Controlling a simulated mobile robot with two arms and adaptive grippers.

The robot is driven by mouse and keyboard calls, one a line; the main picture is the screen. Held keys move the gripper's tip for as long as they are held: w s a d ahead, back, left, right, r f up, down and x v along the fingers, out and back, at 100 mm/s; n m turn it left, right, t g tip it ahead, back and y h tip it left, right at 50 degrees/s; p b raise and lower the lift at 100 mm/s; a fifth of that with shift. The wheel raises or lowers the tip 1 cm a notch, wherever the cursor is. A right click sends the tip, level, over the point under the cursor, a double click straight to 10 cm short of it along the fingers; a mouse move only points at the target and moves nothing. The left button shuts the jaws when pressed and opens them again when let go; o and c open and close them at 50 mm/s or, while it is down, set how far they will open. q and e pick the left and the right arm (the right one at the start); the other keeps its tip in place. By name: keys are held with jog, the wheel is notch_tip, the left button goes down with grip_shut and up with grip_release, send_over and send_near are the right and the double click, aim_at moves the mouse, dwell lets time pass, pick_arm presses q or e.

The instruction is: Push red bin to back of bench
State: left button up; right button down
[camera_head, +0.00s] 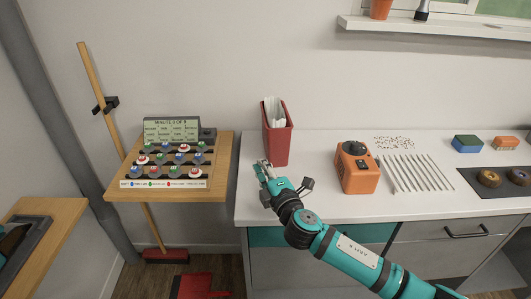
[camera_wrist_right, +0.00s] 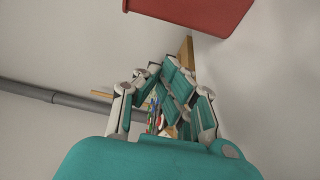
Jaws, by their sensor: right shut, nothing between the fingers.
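The red bin (camera_head: 278,146) stands upright at the left end of the white bench (camera_head: 310,205), with white papers (camera_head: 273,111) in it. How far its rear is from the wall is hard to tell. My right gripper (camera_head: 262,166) is shut and empty, at the front left of the bin's lower part near the bench's left edge. Whether it touches the bin is unclear. In the right wrist view the bin (camera_wrist_right: 200,12) shows at the top, beyond and to the side of the gripper's fingers (camera_wrist_right: 168,75). My left gripper is not in view.
An orange device (camera_head: 356,168) stands right of the bin, with a row of metal rods (camera_head: 418,172) beyond it. Left of the bench is a wooden shelf (camera_head: 225,165) with a display and several round pieces. A window shelf (camera_head: 440,27) is above the bench.

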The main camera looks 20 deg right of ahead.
aim_at(270, 147)
jog(key=w, duration=0.2)
jog(key=w+d, duration=0.1)
jog(key=w, duration=0.1)
jog(key=shift+d, duration=0.2)
jog(key=shift+w+d, duration=0.5)
jog(key=shift+w, duration=0.1)
jog(key=w+d, duration=0.2)
jog(key=shift+w+d+f, duration=0.1)
jog(key=shift+w, duration=0.3)
